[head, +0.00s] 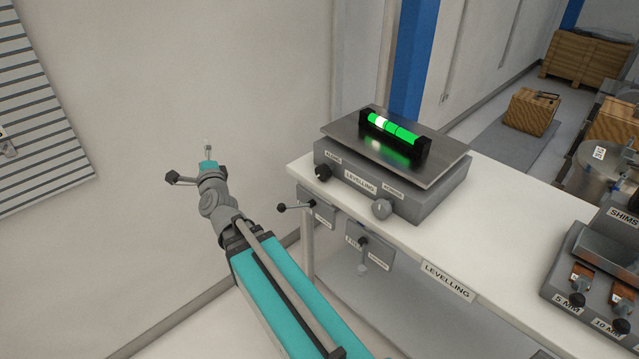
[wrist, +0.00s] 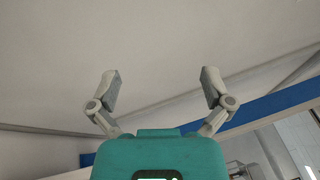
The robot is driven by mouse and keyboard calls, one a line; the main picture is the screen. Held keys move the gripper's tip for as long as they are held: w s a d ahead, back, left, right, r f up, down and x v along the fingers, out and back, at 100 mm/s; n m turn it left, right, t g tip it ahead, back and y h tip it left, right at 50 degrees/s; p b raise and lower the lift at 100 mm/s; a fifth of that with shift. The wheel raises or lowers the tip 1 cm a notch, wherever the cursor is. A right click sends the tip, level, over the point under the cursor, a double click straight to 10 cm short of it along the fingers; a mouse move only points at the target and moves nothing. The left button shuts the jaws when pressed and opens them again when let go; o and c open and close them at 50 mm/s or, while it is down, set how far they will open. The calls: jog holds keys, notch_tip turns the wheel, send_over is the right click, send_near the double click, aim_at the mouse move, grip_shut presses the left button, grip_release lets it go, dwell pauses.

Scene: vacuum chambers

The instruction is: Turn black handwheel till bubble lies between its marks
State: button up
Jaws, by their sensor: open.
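The black handwheel (head: 322,172) is a small knob on the left front of the grey levelling base, below a label that seems to read "ALONG". A green spirit level (head: 407,134) in a black frame lies on the metal plate (head: 447,158) above. Its pale bubble (head: 380,122) sits toward the left end of the vial; its exact position against the dark marks is too small to tell. My gripper (head: 207,150) is left of the bench, in front of the wall, well apart from the handwheel. In the wrist view my gripper (wrist: 160,88) is open and empty.
A grey knob (head: 381,208) sits right of the black one. Levers with dark ball ends (head: 282,208) and (head: 362,241) hang on boxes under the white bench (head: 500,215). A shims rack (head: 590,275) stands at right. The space left of the bench is free.

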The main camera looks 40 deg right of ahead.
jog(key=s+d+f+m+g+h+b, duration=0.25)
jog(key=d+m+h, duration=0.25)
jog(key=m, duration=0.3)
jog(key=s+d+f+m+g+h+b, duration=0.2)
jog(key=s+d+m+g+h, duration=0.1)
jog(key=d+m+g+h, duration=0.25)
jog(key=m+g+h+b, duration=0.2)
jog(key=m+g+b, duration=0.2)
jog(key=m+g, duration=0.8)
send_near(321, 174)
jog(key=s+a+m+t, duration=0.1)
jog(key=a+m+t, duration=0.1)
jog(key=a, duration=0.1)
jog(key=shift+s+f, duration=0.15)
jog(key=shift+f, duration=0.05)
jog(key=shift+d, duration=0.15)
jog(key=shift+w+d, duration=0.2)
jog(key=shift+d, duration=2.05)
jog(key=shift+w+d, duration=0.2)
jog(key=shift+d, duration=2)
jog(key=shift+w+d, duration=0.15)
jog(key=shift+d, duration=2.1)
